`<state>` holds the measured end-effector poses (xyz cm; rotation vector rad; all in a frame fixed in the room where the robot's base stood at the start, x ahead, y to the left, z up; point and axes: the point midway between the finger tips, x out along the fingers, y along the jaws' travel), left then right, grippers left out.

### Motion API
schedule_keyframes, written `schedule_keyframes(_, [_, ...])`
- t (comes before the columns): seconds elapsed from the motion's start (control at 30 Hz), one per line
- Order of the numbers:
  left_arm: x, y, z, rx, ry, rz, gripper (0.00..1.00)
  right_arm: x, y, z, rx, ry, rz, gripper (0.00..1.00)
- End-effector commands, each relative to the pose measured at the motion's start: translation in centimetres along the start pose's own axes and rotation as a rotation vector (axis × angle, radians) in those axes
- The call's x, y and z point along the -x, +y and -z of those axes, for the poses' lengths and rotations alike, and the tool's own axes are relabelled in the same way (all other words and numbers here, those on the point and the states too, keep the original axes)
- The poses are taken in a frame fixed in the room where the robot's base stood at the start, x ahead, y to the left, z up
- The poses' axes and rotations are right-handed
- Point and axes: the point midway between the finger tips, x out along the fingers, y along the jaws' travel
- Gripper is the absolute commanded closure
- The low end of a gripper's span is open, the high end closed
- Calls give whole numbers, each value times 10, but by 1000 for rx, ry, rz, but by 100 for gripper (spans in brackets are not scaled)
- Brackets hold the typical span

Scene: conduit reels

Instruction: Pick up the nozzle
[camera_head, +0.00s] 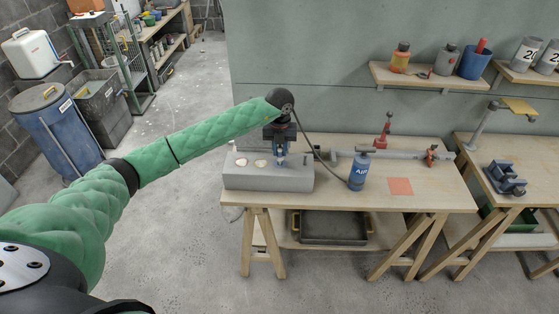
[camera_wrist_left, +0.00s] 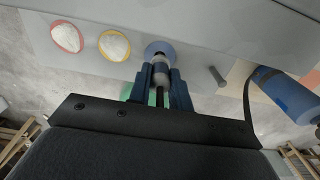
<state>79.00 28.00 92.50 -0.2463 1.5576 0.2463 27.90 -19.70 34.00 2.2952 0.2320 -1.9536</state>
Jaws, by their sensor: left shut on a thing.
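The nozzle (camera_wrist_left: 160,72) is a small grey and dark piece between the blue fingers of my left gripper (camera_wrist_left: 161,88) in the left wrist view. The gripper is shut on it. In the head view my left gripper (camera_head: 281,158) points down over the grey block (camera_head: 262,180) on the table. The nozzle's tip lies in front of a blue ring (camera_wrist_left: 154,47) on the block; I cannot tell whether they touch. In the head view the nozzle is too small to make out clearly. My right gripper is not in view.
The blue air bottle (camera_head: 358,172) stands right of the block, with a dark hose rising from it toward my left wrist. Red-rimmed (camera_wrist_left: 67,37) and yellow-rimmed (camera_wrist_left: 114,45) recesses hold pale material. A red square (camera_head: 400,186) marks the table. A shelf (camera_head: 430,80) is behind.

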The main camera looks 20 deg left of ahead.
Motion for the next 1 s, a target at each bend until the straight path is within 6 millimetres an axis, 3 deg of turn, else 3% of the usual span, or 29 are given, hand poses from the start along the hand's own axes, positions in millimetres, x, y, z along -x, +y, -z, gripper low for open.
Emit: schedule_keyframes(1.0, [42, 0, 0, 0, 0, 0, 99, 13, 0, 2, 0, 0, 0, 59])
